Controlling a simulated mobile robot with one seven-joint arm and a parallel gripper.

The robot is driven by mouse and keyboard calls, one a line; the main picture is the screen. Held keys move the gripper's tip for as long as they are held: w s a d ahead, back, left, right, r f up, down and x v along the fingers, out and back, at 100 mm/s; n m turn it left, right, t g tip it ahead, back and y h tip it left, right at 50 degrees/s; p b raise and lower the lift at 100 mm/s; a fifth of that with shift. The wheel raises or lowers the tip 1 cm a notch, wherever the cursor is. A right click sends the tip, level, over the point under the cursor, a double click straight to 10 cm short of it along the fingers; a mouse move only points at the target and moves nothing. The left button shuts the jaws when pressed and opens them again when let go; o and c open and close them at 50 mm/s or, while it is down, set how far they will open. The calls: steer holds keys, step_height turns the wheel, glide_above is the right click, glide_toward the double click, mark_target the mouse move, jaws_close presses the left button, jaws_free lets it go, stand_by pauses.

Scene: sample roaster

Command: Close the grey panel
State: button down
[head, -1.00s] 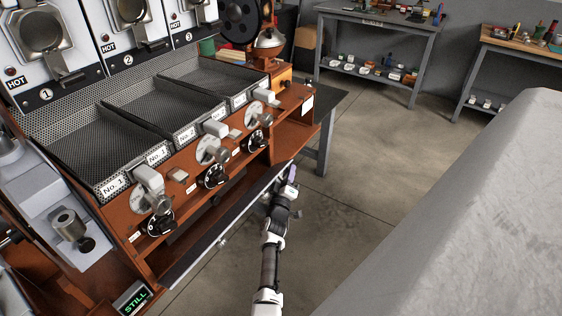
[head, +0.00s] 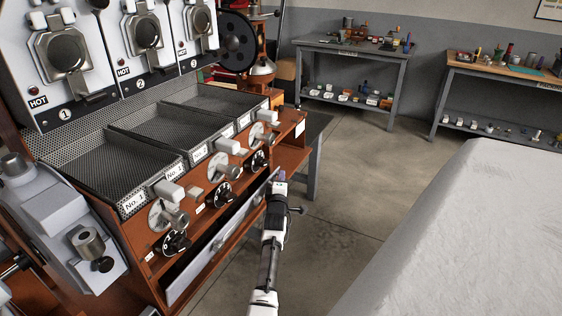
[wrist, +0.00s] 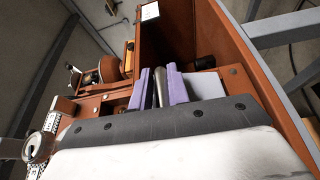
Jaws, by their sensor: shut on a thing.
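The grey panel (head: 198,262) is a long flap low on the front of the brown roaster cabinet, below the dials. It stands tilted, partly raised, with a dark gap still showing along its top. My gripper (head: 277,176) is at the panel's far right end in the head view. In the wrist view, the purple fingers of my gripper (wrist: 162,87) are shut on a narrow grey piece that looks like the panel's edge. Most of the panel is out of sight in that view.
Three mesh trays (head: 140,168) and several knobs and dials (head: 222,193) sit above the panel. A large grey covered block (head: 460,240) stands at the right. The floor (head: 345,200) between is clear. Workbenches (head: 350,55) stand at the back.

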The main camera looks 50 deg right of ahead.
mark_target(274, 176)
steer(key=shift+w+a+r+n+g+y, duration=0.1)
steer(key=shift+w+a+n+g+y, duration=0.15)
steer(key=shift+w+n, duration=0.5)
steer(key=shift+w+a+n+g+y, duration=0.15)
steer(key=shift+w+a+n+y, duration=0.2)
steer(key=shift+w+n, duration=0.4)
steer(key=shift+s, duration=0.1)
steer(key=c, duration=1.4)
jaws_free()
steer(key=shift+c, duration=0.2)
steer(key=shift+r, duration=0.25)
steer(key=shift+d+r, duration=0.15)
steer(key=shift+r, duration=0.15)
steer(key=shift+s+f, duration=0.1)
steer(key=shift+s+a, duration=0.45)
steer(key=shift+a, duration=0.05)
steer(key=v, duration=1.2)
steer(key=shift+a, duration=0.2)
